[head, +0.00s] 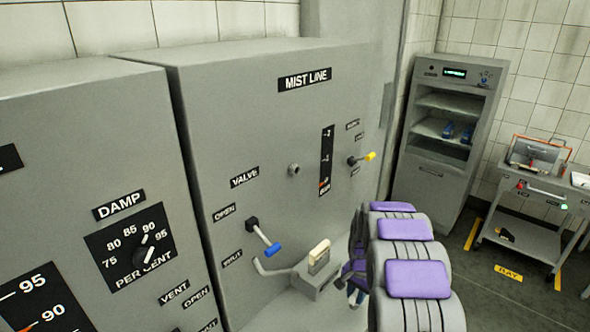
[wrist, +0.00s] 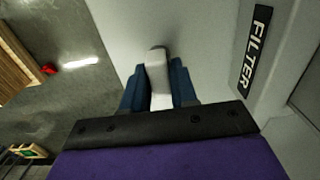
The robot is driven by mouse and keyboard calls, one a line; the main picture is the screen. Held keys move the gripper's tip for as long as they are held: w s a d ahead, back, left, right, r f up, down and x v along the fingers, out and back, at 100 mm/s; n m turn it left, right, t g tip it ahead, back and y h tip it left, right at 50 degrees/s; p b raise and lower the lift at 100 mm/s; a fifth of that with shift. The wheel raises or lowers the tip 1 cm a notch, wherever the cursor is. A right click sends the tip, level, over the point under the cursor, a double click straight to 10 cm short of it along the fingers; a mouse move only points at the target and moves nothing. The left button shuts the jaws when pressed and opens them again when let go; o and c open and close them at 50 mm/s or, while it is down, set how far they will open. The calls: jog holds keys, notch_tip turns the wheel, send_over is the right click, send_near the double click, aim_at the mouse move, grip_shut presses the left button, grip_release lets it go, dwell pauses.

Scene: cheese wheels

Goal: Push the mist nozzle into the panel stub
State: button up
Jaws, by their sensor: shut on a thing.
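The panel stub (head: 294,170) is a small round grey fitting on the tall grey cabinet face, below the MIST LINE sign in the head view. My gripper (head: 357,275) is low and right of it, partly hidden behind my arm. In the wrist view my gripper's blue fingers (wrist: 158,82) are shut on a pale, round-ended piece, which I take to be the mist nozzle (wrist: 157,62). The held piece is hidden in the head view, and the stub is not clearly visible in the wrist view.
A blue-tipped lever (head: 264,238) and a cream block (head: 319,255) on a grey ledge stick out below the stub. A FILTER label (wrist: 255,48) is close by. A shelf cabinet (head: 442,150) and trolley (head: 530,210) stand at right.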

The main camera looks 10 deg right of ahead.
aim_at(356, 293)
grip_shut()
jog(key=shift+r, duration=0.1)
jog(key=shift+r, duration=0.35)
jog(key=shift+r+p, duration=0.3)
jog(key=shift+r, duration=0.05)
jog(key=shift+r, duration=0.35)
jog(key=shift+r+p, duration=0.5)
jog(key=shift+r, duration=0.75)
jog(key=shift+r+p, duration=0.45)
jog(key=shift+r, duration=0.9)
